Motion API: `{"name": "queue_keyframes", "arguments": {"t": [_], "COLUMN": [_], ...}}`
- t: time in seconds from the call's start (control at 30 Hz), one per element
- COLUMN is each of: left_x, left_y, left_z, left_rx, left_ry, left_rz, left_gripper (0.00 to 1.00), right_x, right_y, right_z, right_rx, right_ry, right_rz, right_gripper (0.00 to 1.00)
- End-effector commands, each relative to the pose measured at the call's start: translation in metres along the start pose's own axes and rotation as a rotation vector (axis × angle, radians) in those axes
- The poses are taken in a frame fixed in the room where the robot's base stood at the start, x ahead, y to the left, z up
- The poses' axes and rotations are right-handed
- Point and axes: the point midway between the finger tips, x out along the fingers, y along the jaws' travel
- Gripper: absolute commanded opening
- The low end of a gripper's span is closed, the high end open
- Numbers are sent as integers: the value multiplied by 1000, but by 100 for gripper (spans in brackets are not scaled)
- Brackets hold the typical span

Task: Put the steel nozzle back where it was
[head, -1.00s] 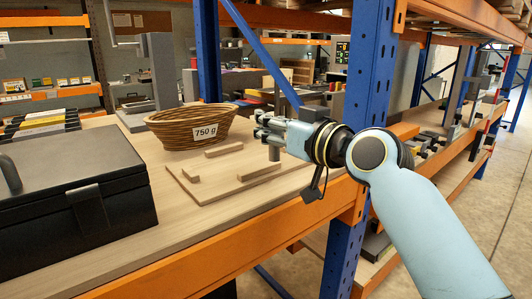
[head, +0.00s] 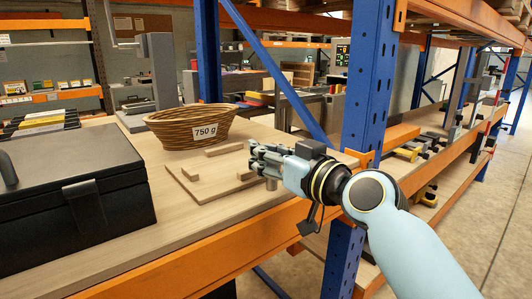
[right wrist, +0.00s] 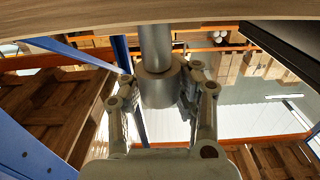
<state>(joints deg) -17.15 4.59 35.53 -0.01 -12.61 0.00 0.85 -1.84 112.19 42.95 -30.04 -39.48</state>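The steel nozzle is a grey cylinder with a wider collar. In the head view its lower end (head: 271,184) shows beneath my right gripper (head: 262,160), which hides the rest. In the right wrist view the nozzle (right wrist: 157,65) stands between the fingers of the right gripper (right wrist: 160,88), which are closed around its collar. The gripper is at the right edge of a thin wooden board (head: 205,194) with raised wooden strips, on the bench. I cannot tell whether the nozzle touches anything below. My left gripper is not in view.
A wicker basket (head: 170,129) labelled 750 g stands behind the board. A black case (head: 75,205) fills the bench's left. A blue post (head: 370,80) rises right of my gripper, and an orange beam (head: 190,254) edges the bench. Bare bench lies between case and board.

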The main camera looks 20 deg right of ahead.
Motion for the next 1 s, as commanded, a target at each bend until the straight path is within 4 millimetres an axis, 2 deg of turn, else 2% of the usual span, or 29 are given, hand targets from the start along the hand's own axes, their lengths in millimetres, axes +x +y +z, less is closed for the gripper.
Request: {"name": "queue_keyframes", "arguments": {"t": [0.03,0.13,0.47,0.57,0.8,1.0], "left_x": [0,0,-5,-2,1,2], "left_y": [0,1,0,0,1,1], "left_z": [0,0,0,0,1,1], "left_rx": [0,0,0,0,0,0], "left_ry": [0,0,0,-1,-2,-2], "left_rz": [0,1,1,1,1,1], "left_gripper": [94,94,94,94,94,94], "right_x": [0,0,0,-15,-69,-106], "right_y": [0,0,0,0,0,0], "right_z": [0,0,-5,-1,0,-1], "right_rx": [0,0,0,-2,-4,-3], "right_ry": [0,0,0,-2,-4,-5], "right_rz": [0,0,0,1,-1,-1], "right_gripper": [29,41,41,41,41,41]}}
